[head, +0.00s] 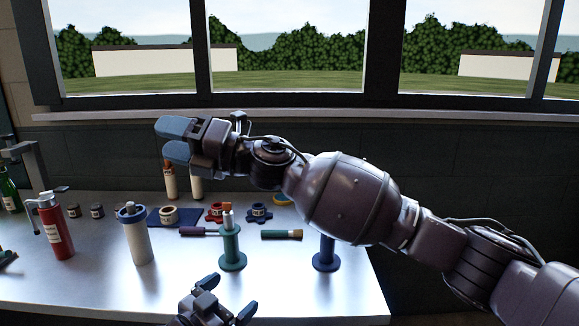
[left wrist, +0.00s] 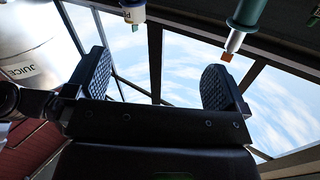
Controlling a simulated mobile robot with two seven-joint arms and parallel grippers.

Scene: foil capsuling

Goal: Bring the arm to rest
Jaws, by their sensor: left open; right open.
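My right arm (head: 350,198) reaches in from the right across the head view, raised above the table. Its gripper (head: 167,140) points left with grey-blue fingers apart and nothing between them. It hangs above the back of the table, in front of the window wall, near two upright bottles with brown tops (head: 170,181). My left gripper (head: 228,298) is low at the front edge of the table, open and empty. In the left wrist view its two dark pads (left wrist: 155,75) stand wide apart with only window and sky between them. Most of the left arm is out of view.
The table (head: 330,300) holds a red bottle (head: 56,228), a white bottle with a blue top (head: 137,240), a green spool stand (head: 231,248), a blue stand (head: 326,255) and a dark blue mat (head: 160,217). A white container labelled JUICE (left wrist: 25,55) is close to the left gripper's camera.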

